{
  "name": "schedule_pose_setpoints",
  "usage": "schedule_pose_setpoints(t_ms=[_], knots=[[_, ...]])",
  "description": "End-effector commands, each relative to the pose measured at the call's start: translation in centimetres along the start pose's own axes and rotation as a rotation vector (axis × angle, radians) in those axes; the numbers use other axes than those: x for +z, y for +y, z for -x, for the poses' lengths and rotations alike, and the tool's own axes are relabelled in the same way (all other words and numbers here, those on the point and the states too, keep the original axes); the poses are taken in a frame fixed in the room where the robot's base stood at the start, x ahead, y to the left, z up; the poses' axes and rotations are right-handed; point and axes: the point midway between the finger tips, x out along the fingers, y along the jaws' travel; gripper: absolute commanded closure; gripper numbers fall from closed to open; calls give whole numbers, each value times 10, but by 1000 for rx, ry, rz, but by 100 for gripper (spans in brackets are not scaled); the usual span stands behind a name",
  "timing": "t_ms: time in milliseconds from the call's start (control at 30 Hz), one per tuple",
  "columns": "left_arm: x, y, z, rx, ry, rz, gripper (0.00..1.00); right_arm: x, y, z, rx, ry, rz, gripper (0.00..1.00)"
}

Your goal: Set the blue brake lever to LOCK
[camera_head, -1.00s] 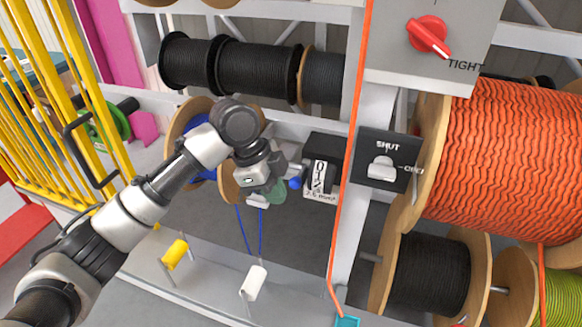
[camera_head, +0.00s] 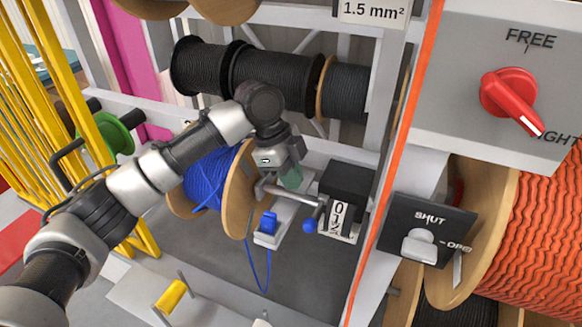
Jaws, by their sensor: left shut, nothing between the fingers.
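A small blue block-shaped piece (camera_head: 268,223) stands on a pale bracket in front of the reel of blue cable (camera_head: 207,178). A blue ball knob (camera_head: 309,226) sits beside the black length counter (camera_head: 344,187), near the end of a grey rod. I cannot tell for sure which blue piece is the brake lever, and no LOCK mark is readable. My left gripper (camera_head: 290,179) points down just above the grey rod and the bracket, above and right of the blue block. It is shut and empty; whether it touches the rod is unclear. My right gripper is out of view.
A grey panel with a red FREE/TIGHT knob (camera_head: 510,94) and a black SHUT/OPEN switch plate (camera_head: 428,228) are at right. Black reels (camera_head: 275,80) hang behind my arm. Yellow bars stand at left.

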Motion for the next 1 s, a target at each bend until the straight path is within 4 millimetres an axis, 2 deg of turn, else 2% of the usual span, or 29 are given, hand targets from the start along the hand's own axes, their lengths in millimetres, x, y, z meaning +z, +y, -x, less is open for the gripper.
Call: schedule_pose_setpoints(t_ms=[67,167,300,500,700,1000], knots=[[-1,1,-16,5,1,1,100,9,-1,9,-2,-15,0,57],[-2,1,-38,5,1,-1,100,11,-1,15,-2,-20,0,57],[-1,1,-66,4,0,1,100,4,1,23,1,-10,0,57],[4,-1,-92,2,1,1,100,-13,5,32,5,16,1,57],[6,-2,-102,0,0,-2,100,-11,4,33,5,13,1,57],[7,-2,-103,-1,0,-1,100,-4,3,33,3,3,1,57]])
